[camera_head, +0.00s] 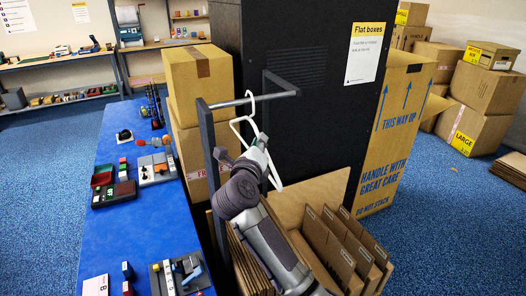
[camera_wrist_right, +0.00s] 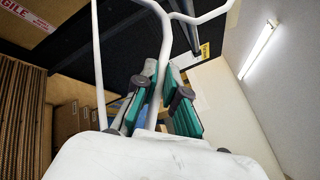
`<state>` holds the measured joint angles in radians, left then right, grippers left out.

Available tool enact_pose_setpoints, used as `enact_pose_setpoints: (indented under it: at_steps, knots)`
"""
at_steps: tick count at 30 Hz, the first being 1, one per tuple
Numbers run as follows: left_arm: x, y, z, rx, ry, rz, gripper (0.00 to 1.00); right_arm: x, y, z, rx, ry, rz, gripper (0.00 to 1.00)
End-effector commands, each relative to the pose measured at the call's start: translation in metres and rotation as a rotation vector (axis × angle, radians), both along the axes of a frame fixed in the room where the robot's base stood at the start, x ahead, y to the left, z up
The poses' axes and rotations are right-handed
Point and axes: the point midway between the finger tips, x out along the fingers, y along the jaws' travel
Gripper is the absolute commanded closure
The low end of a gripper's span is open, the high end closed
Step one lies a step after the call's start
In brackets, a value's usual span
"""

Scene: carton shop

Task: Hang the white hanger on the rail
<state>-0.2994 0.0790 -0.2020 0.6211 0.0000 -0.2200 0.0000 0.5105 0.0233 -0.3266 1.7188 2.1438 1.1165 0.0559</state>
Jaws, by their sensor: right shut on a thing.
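The white hanger (camera_head: 276,175) shows in the middle of the head view, its hook up at the rail's height. My right gripper (camera_head: 257,146) is shut on it just below the hook. In the right wrist view, the teal pads of the gripper (camera_wrist_right: 165,98) close around the white hanger (camera_wrist_right: 167,50). The grey rail (camera_head: 270,96) runs from a dark post to a bracket by the black cabinet. The hook's top overlaps the rail in the head view; I cannot tell whether it rests on it. My left gripper is not in view.
A blue table (camera_head: 118,236) with small items stands left. Stacked cartons (camera_head: 200,78) are behind the dark post (camera_head: 207,150). Flat cardboard sheets (camera_head: 335,240) stand below and right of my arm. The black cabinet (camera_head: 300,50) closes off the back; open floor lies right.

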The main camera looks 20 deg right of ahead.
Motion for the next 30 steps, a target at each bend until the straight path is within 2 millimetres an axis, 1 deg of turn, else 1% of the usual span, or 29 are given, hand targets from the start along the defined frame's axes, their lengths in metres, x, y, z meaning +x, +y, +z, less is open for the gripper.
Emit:
enact_pose_setpoints:
  at_steps: [1, 17, 18, 21, 30]
  knots:
    - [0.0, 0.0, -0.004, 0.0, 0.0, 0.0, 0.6, 0.004, 0.0, -0.001, -0.001, -0.001, 0.0, 1.0]
    - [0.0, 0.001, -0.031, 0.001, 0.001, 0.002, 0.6, 0.047, 0.001, -0.001, -0.001, -0.002, -0.001, 1.0]
    - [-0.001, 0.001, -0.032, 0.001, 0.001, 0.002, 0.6, 0.046, 0.002, -0.007, 0.001, 0.001, 0.0, 1.0]
    - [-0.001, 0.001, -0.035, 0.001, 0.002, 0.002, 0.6, 0.045, 0.001, -0.013, 0.002, 0.001, 0.0, 1.0]
    - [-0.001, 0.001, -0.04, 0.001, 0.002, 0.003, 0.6, 0.045, 0.002, -0.023, 0.001, -0.001, 0.0, 1.0]
